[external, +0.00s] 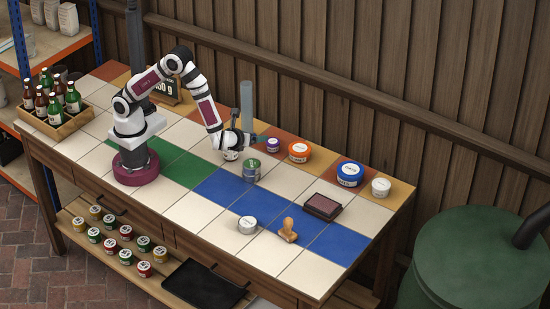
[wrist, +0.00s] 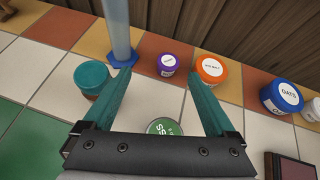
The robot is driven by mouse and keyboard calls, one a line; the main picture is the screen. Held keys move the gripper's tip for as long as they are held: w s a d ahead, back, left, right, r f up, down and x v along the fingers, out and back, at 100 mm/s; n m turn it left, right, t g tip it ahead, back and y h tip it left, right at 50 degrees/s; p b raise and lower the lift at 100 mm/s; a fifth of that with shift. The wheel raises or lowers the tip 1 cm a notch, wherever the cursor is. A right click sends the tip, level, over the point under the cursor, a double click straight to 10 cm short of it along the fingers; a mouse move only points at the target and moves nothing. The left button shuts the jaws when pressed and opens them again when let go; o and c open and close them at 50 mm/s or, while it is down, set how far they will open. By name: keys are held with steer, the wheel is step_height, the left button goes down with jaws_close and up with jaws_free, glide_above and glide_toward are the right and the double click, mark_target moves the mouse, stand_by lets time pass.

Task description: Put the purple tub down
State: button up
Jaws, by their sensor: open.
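The purple tub (external: 273,145) stands upright on the tiled table, near its back edge, just left of an orange tub. In the wrist view the purple tub (wrist: 167,62) shows its white-labelled lid, beyond and between my fingertips. My gripper (wrist: 158,74) has its two teal fingers spread apart, with nothing held between them. In the external view my gripper (external: 246,143) is just left of the purple tub, apart from it.
A green-lidded tin (external: 252,171) stands in front of my gripper. A grey-blue post (wrist: 117,30) rises behind, and a teal-lidded container (wrist: 92,77) is to the left. The orange (external: 299,151) and blue (external: 349,174) tubs stand right. Blue tiles at centre are mostly clear.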

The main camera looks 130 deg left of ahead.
steer(key=s+d+r+n+h, duration=0.6)
steer(key=s+d+r+n, duration=0.1)
steer(key=s+d+r, duration=0.55)
steer(key=s+d+n+t+h, duration=0.2)
steer(key=s+d+h, duration=0.2)
steer(key=d, duration=0.5)
steer(key=shift+s+d+f, duration=0.2)
steer(key=shift+s+f, duration=0.15)
steer(key=shift+s, duration=0.45)
